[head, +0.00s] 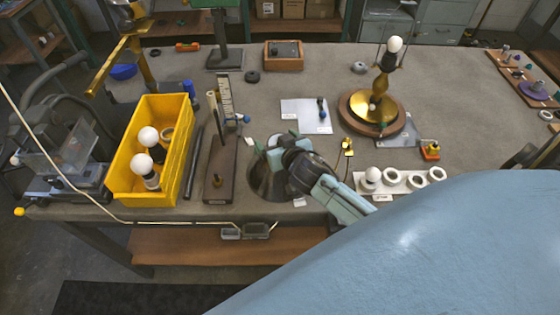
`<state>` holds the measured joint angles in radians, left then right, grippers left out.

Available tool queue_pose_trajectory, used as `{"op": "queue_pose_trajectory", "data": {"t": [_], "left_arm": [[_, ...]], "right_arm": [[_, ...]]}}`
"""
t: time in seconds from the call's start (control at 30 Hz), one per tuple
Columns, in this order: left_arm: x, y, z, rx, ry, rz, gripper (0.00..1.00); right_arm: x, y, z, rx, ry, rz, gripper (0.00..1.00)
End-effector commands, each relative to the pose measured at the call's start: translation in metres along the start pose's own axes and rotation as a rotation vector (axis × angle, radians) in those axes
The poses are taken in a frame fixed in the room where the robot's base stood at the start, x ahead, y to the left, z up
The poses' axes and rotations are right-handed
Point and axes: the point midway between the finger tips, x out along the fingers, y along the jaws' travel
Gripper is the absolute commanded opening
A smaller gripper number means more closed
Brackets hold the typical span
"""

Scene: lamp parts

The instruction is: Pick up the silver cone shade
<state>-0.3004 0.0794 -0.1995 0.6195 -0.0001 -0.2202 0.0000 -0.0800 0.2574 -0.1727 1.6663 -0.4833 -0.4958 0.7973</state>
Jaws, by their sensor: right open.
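The silver cone shade (264,182) is on the workbench near its front edge, in the middle of the head view. It looks dark and shiny, and my right gripper and wrist hide much of it. My right gripper (274,146) is over the shade's upper part with its fingers apart. I cannot tell whether the fingers touch the shade. My left gripper is not in view.
A yellow bin (186,151) with white bulbs and a dark stand (222,165) are left of the shade. A white holder (403,188) with a bulb and rings is at the right. A brass lamp (366,104) stands behind.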

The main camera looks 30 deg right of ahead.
Motion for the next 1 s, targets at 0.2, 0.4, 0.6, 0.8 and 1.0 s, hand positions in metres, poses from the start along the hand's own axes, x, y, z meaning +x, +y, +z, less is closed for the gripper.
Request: {"op": "queue_pose_trajectory", "data": {"t": [0.2,0.4,0.6,0.8,1.0], "left_arm": [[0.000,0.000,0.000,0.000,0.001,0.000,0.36],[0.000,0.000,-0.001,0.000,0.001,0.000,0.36],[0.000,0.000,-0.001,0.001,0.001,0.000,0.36],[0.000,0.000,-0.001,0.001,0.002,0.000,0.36],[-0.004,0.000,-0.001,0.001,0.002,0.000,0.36]], "right_arm": [[0.000,0.000,0.000,0.000,0.000,0.000,0.65],[0.000,0.000,0.000,0.000,-0.001,0.001,0.38],[-0.001,0.000,0.001,0.000,-0.002,0.000,0.12],[-0.001,0.000,0.000,0.000,-0.001,0.000,0.10],[-0.007,0.000,-0.017,0.000,0.003,0.000,0.10]]}}
